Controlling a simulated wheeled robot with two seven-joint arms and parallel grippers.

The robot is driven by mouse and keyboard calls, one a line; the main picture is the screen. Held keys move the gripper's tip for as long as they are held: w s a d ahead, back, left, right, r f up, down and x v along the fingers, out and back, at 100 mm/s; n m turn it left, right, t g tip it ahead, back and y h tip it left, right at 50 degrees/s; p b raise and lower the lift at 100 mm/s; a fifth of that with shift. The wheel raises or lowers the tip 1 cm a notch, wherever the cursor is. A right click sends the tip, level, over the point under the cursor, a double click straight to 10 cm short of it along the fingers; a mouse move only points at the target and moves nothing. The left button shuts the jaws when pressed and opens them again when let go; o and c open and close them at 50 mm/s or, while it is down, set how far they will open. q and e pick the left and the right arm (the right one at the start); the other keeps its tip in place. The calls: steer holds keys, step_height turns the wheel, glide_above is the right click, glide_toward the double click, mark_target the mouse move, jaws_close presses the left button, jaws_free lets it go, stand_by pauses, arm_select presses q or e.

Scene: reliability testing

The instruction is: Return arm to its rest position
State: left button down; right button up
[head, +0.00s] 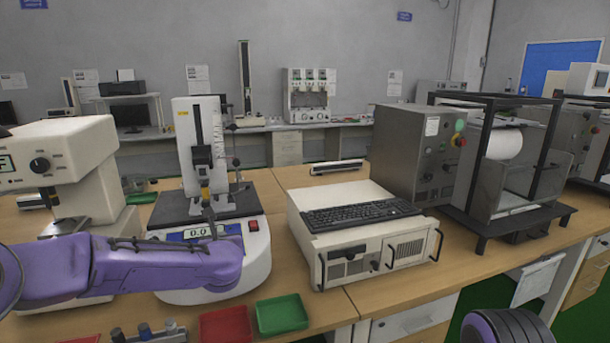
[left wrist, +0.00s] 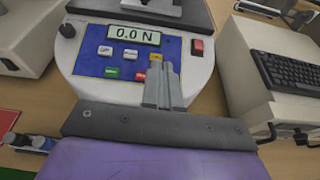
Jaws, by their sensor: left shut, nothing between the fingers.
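My left arm (head: 150,268) is purple and reaches in from the left across the front of a white force tester (head: 222,278). In the left wrist view my left gripper (left wrist: 166,72) is shut and empty. Its fingertips appear over the tester's blue control panel (left wrist: 92,65), near the buttons below the display (left wrist: 135,34), which reads 0.0 N. I cannot tell whether they touch the panel. In the head view the wrist covers part of the panel. Part of my right arm (head: 505,328) shows at the bottom right; its gripper is out of view.
A white computer case (head: 330,252) with a black keyboard (head: 362,214) stands right of the tester. A white instrument (head: 85,150) stands at the left. Red (head: 226,326) and green (head: 281,315) trays lie at the front edge. A metal cabinet (head: 405,150) stands farther right.

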arm_select(q)
steer(key=s+f+m+g+h, duration=0.1)
steer(key=s+f+m+g, duration=0.1)
steer(key=s+f+m, duration=0.9)
steer(key=s+f+m+g+h, duration=0.15)
steer(key=s+f+m, duration=0.55)
steer(key=f+m, duration=0.7)
steer(key=s+a+f+m+g, duration=0.2)
steer(key=s+a+f, duration=0.1)
steer(key=s, duration=0.7)
steer(key=s+a+f+m+g+y, duration=0.1)
steer(key=s+f, duration=0.4)
steer(key=s, duration=0.6)
steer(key=s+a+f+m+g, duration=0.4)
steer(key=s+a+f, duration=0.1)
steer(key=s, duration=0.5)
steer(key=shift+s+m, duration=0.2)
steer(key=shift+m, duration=0.1)
